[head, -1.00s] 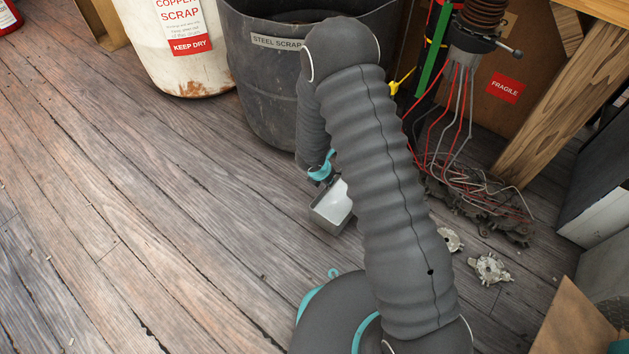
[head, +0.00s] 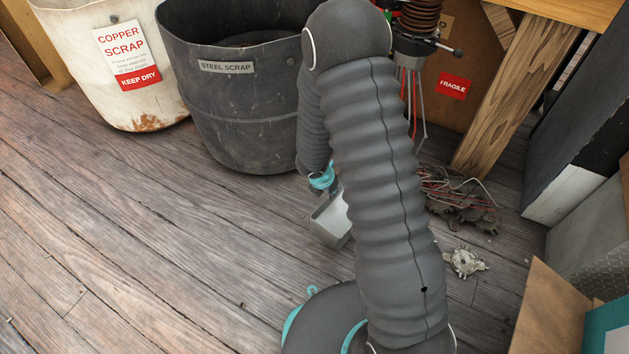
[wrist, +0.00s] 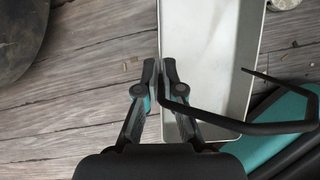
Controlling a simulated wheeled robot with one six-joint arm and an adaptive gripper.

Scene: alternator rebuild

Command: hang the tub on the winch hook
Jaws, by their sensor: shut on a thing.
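The tub (head: 333,218) is a small pale grey box, partly hidden behind my arm in the head view, held above the floor. In the wrist view the tub (wrist: 208,50) shows its pale interior just beyond and right of the fingertips. My gripper (wrist: 160,78) is shut on the tub's thin dark handle (wrist: 250,126), which bends out to the right. In the head view my gripper (head: 322,184) is partly hidden just above the tub. I cannot make out the winch hook in these frames.
A black steel scrap bin (head: 238,125) and a white copper scrap bin (head: 146,108) stand behind. A coppery coil (head: 423,17) with a dark clamp hangs over tangled wires and scrap (head: 458,205). A wooden post (head: 500,95) stands right. The left floor is clear.

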